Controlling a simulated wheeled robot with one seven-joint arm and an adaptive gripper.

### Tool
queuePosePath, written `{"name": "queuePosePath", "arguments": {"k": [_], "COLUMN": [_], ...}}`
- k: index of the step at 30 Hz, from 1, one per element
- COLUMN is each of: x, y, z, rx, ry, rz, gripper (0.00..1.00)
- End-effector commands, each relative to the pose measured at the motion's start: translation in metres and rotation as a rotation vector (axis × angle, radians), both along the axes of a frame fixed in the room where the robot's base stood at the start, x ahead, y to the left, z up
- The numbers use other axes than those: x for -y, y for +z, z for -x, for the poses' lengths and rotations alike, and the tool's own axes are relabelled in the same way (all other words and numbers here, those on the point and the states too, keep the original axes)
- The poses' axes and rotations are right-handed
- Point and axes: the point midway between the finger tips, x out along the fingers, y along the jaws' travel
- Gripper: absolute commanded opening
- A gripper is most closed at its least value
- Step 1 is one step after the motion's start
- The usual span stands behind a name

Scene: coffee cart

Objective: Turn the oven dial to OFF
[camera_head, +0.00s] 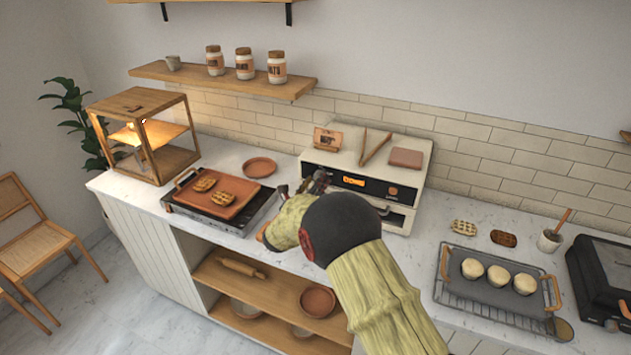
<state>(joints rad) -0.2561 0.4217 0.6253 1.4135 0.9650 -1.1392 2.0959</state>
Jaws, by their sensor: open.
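The white oven (412,180) stands on the counter against the tiled wall. Its dark front panel has a lit orange display (354,181). A small orange-brown mark or knob (393,191) shows at the panel's right end. My gripper (304,185) is open at the left end of the oven front. My gripper covers that end, so I cannot make out the dial or its setting, nor whether the fingers touch it. My arm hides part of the lower oven front.
A griddle with an orange tray (216,192) and waffles lies left of my gripper. A wire rack with a tray of buns (492,302) and a black appliance (604,275) stand to the right. A sign, tongs and a brown block sit on the oven.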

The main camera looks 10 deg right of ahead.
Motion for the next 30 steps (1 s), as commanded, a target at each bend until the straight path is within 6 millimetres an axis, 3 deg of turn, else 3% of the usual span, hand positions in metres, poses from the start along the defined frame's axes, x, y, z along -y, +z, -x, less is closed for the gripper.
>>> {"name": "queuePosePath", "arguments": {"k": [11,30], "x": [0.004,0.0036], "y": [-0.0001,0.0], "z": [-0.0056,-0.0055], "rx": [-0.001,-0.001], "ry": [0.001,0.001], "rz": [0.001,0.001], "gripper": [0.41,0.05]}}
